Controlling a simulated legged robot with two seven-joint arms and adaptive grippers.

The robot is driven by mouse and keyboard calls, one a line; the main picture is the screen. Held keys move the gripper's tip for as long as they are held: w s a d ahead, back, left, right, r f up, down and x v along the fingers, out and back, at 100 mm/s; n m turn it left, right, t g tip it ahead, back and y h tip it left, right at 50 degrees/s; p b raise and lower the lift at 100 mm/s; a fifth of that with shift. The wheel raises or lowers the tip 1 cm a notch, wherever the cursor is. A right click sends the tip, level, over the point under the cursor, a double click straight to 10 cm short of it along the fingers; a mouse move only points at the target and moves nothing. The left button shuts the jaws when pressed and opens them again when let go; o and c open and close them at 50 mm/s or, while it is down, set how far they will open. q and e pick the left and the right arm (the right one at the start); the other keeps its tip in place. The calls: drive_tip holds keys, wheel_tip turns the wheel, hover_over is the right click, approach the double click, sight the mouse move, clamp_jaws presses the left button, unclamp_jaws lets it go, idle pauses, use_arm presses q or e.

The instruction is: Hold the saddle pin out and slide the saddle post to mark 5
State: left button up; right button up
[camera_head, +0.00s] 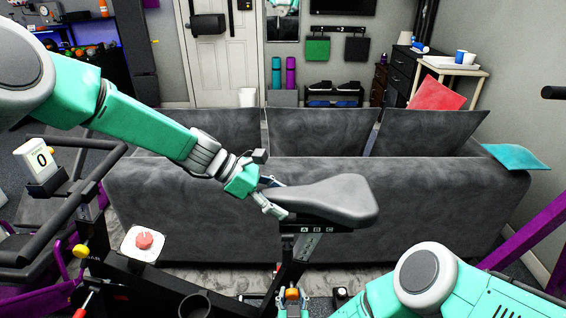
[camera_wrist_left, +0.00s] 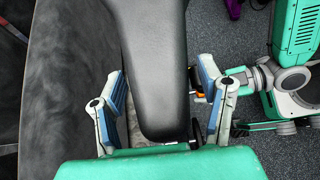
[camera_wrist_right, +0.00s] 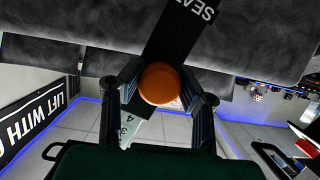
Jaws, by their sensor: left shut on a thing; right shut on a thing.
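The orange round saddle pin (camera_head: 292,294) is low in the head view. My right gripper (camera_wrist_right: 160,92) is shut on the saddle pin (camera_wrist_right: 160,85), between its fingers. A pale scale strip (camera_wrist_right: 129,130) shows 3 and 4; mark 5 is not seen. I cannot tell how far the pin is out.
A grey sofa (camera_head: 200,215) stands close behind the saddle. A black cup-like holder (camera_head: 194,306) is at the bottom.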

sight(285, 190)
use_arm(q)
drive_tip(key=shift+w+d+r, duration=0.15)
drive_tip(key=shift+d+r, duration=0.1)
drive_tip(key=shift+r, duration=0.6)
drive_tip(key=shift+w+d+r, duration=0.1)
drive_tip(key=shift+d+r, duration=0.1)
drive_tip(key=shift+r, duration=0.65)
use_arm(e)
drive_tip(key=shift+s+a+f, duration=0.1)
drive_tip(key=shift+s+a, duration=0.05)
use_arm(q)
drive_tip(key=shift+a+f, duration=0.1)
drive_tip(key=shift+f, duration=0.1)
use_arm(e)
drive_tip(key=shift+w, duration=0.6)
drive_tip(key=o, duration=2)
drive_tip(key=shift+w, duration=0.1)
drive_tip(key=shift+v, duration=4.55)
